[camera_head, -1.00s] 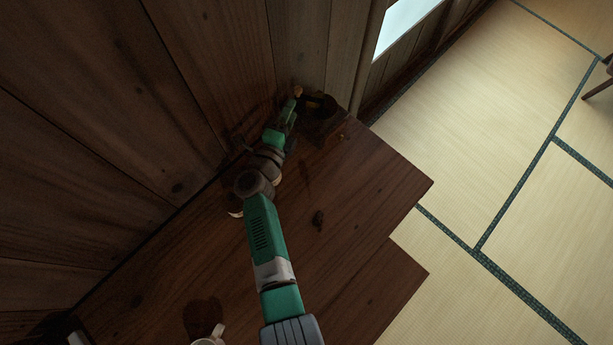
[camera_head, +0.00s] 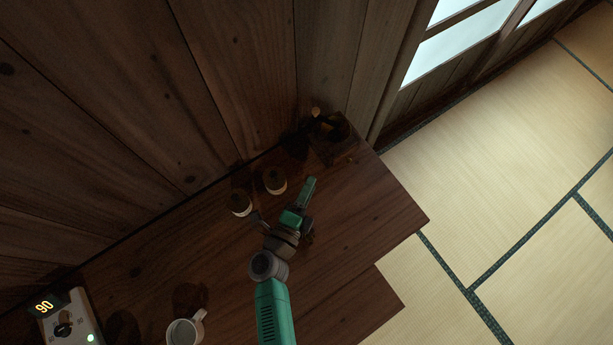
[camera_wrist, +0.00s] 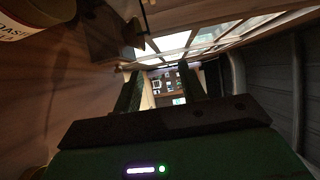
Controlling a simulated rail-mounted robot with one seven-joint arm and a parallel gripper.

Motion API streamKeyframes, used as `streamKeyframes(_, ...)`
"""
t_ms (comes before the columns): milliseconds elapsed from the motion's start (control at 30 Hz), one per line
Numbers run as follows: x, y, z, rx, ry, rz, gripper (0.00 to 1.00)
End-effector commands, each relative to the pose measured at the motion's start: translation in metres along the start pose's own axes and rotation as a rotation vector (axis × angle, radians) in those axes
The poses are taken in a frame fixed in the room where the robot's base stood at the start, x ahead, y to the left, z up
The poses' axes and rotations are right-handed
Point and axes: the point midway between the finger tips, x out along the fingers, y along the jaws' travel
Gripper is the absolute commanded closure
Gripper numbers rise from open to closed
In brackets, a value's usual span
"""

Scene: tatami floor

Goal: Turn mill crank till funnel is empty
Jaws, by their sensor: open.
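The mill (camera_head: 335,138) is a dark wooden box at the far right corner of the counter, against the wall. Its crank has a light wooden knob (camera_head: 316,112) on the mill's far left side. The funnel's inside is too dark to read. My gripper (camera_head: 309,186) is open and empty over the counter, on the near side of the mill and apart from it. In the wrist view, the two green fingers (camera_wrist: 162,82) stand apart with nothing between them. A dark box that looks like the mill (camera_wrist: 106,34) shows at upper left there.
Two small jars (camera_head: 275,181) (camera_head: 241,203) stand left of my gripper near the wall. A labelled jar (camera_wrist: 22,18) is close in the wrist view. A white mug (camera_head: 184,331) and a device reading 90 (camera_head: 67,318) are at lower left. The counter's right part is clear.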

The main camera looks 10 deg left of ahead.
Motion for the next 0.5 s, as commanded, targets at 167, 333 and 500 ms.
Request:
streamKeyframes(167,-0.0141,-0.0004,-0.0003,0.0,0.001,-0.001,0.59)
streamKeyframes(333,-0.0156,-0.0005,-0.0001,0.001,0.002,-0.001,0.59)
streamKeyframes(500,-0.014,-0.0029,0.001,0.0,-0.001,-0.005,0.71)
